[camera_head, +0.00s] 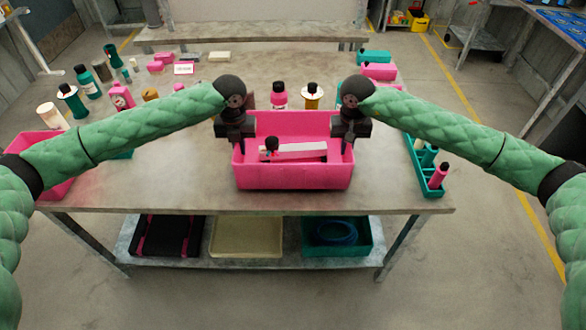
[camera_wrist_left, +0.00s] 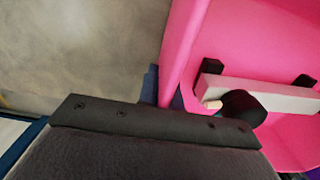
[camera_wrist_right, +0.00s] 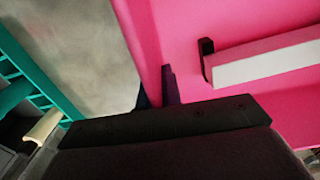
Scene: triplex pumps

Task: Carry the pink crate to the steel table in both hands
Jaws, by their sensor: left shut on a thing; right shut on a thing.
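The pink crate (camera_head: 294,178) is at the front edge of the near table, in the middle of the head view. It holds a white-and-pink bar with dark ends (camera_head: 296,152) and a small dark-capped item. My left gripper (camera_head: 236,148) is shut on the crate's left wall, and the wall shows between its fingers in the left wrist view (camera_wrist_left: 183,50). My right gripper (camera_head: 347,148) is shut on the right wall, which shows in the right wrist view (camera_wrist_right: 145,45). I cannot tell whether the crate's bottom touches the table. Which table is the steel table is unclear.
The near table (camera_head: 190,180) carries several bottles at the back left, a teal tray with bottles (camera_head: 428,170) at right and another pink crate (camera_head: 55,185) at left. A long bench (camera_head: 250,37) stands behind. A lower shelf holds trays. Floor on the right is clear.

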